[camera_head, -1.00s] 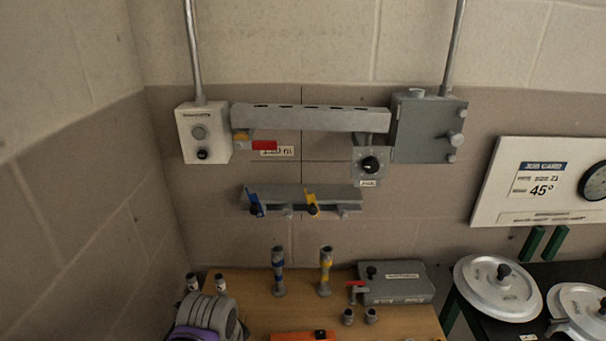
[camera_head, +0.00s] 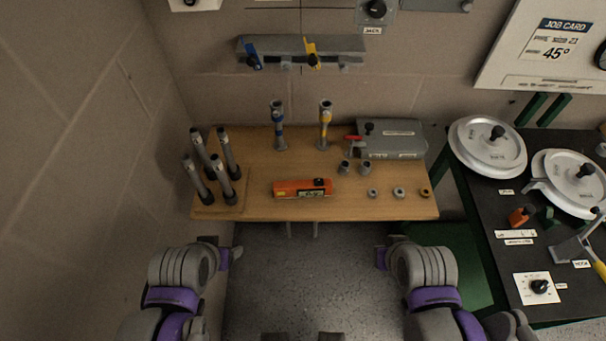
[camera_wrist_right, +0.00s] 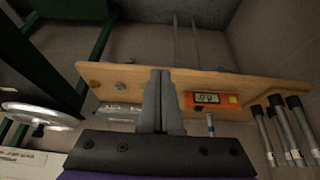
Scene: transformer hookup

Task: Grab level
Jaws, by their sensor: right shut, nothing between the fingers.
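The level is an orange-red box (camera_head: 302,188) with a small display and a black knob on top. It lies near the front edge of the wooden table, left of its middle. It also shows in the right wrist view (camera_wrist_right: 212,99), beyond and to the right of the fingers. My right gripper (camera_head: 381,258) is in front of the table, to the right of the level and apart from it. In the right wrist view its two fingers (camera_wrist_right: 161,100) are together and empty. My left gripper (camera_head: 236,256) is in front of the table at the left; its fingers are too small to judge.
On the wooden table (camera_head: 255,150) stand several grey tubes (camera_head: 215,165) at left, two banded posts (camera_head: 278,125) at the back, and a grey case (camera_head: 392,138) at right. Small rings lie front right. A dark bench (camera_head: 500,215) with round white lids stands at right.

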